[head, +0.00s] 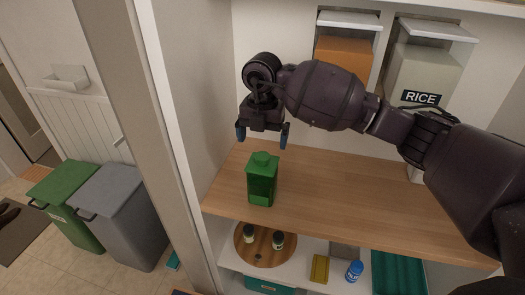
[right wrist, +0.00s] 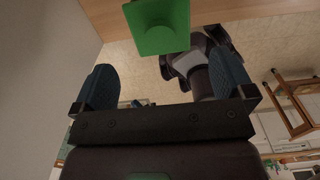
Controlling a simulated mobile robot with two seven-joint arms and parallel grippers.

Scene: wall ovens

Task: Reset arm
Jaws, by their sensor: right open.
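My right gripper (head: 262,135) reaches in from the right over the wooden shelf, pointing down, open and empty. Its two blue-tipped fingers also show wide apart in the right wrist view (right wrist: 165,90). A green carton-like container (head: 262,180) stands upright on the wooden shelf (head: 340,195), just below the gripper and apart from it. It also shows in the right wrist view (right wrist: 158,25), beyond the fingertips. My left gripper is in neither view.
An orange container (head: 343,58) and a RICE container (head: 420,75) stand at the back. A lower shelf holds a round wooden tray (head: 262,257) with jars, a yellow item (head: 320,268) and a blue-capped bottle (head: 354,271). A white post (head: 165,110) bounds the shelf's left side.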

